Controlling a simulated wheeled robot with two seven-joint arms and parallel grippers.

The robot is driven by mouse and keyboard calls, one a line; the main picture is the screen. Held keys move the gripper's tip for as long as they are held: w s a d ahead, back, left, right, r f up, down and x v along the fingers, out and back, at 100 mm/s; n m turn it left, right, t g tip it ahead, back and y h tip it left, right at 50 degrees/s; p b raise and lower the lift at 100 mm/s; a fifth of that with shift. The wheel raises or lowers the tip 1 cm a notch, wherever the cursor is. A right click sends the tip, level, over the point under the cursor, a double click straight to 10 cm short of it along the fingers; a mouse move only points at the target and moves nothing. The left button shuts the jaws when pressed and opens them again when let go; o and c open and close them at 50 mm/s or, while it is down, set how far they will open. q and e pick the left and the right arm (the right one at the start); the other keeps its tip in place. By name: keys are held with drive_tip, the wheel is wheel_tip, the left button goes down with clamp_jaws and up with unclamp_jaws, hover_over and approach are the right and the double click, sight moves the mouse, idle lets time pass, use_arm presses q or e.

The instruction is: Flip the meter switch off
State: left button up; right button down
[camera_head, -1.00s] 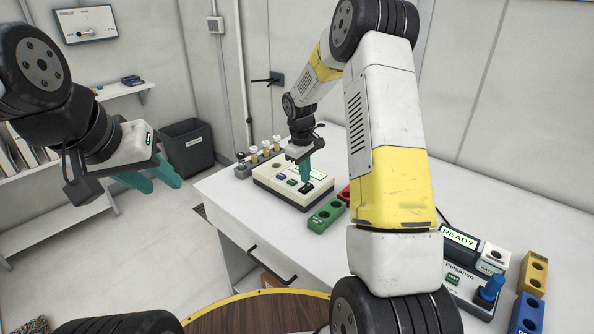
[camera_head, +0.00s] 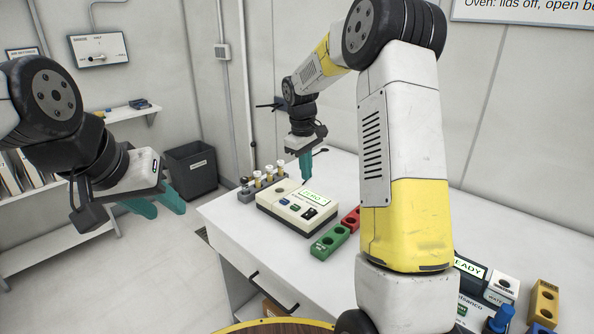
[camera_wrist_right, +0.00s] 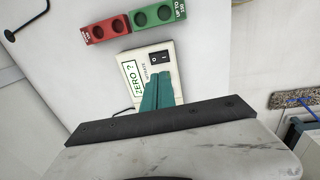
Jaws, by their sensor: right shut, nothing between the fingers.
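The meter is a cream box (camera_head: 272,203) on the white table, and it also shows in the wrist view (camera_wrist_right: 170,75). Its lit display (camera_head: 314,198) reads "ZERO ?" in the wrist view (camera_wrist_right: 134,76). The black rocker switch (camera_head: 310,213) also shows in the wrist view (camera_wrist_right: 159,57); I cannot tell which way it is tipped. My right gripper (camera_head: 306,182) is shut and empty above the meter, apart from the switch. Its teal fingers (camera_wrist_right: 156,78) hide part of the meter's front in the wrist view. My left gripper (camera_head: 170,210) is open and empty, off the table at left.
A green block (camera_head: 330,242) and a red block (camera_head: 350,217) with round holes stand beside the meter. Small capped pots in a rack (camera_head: 262,178) stand behind it. A second device with a "READY" display (camera_head: 468,267) sits at right, partly behind my right arm.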

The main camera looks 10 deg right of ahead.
sight(311, 210)
drive_tip(key=shift+w+d+r, duration=0.15)
drive_tip(key=shift+w+d, duration=0.3)
drive_tip(key=shift+w, duration=0.15)
drive_tip(key=f, duration=0.4)
drive_tip(key=d+f, duration=0.1)
drive_tip(key=f, duration=0.4)
drive_tip(key=w+f, duration=0.1)
drive_tip(key=f, duration=0.4)
drive_tip(key=shift+d, duration=0.2)
drive_tip(key=shift+d+f, duration=0.1)
drive_tip(key=shift+f, duration=0.1)
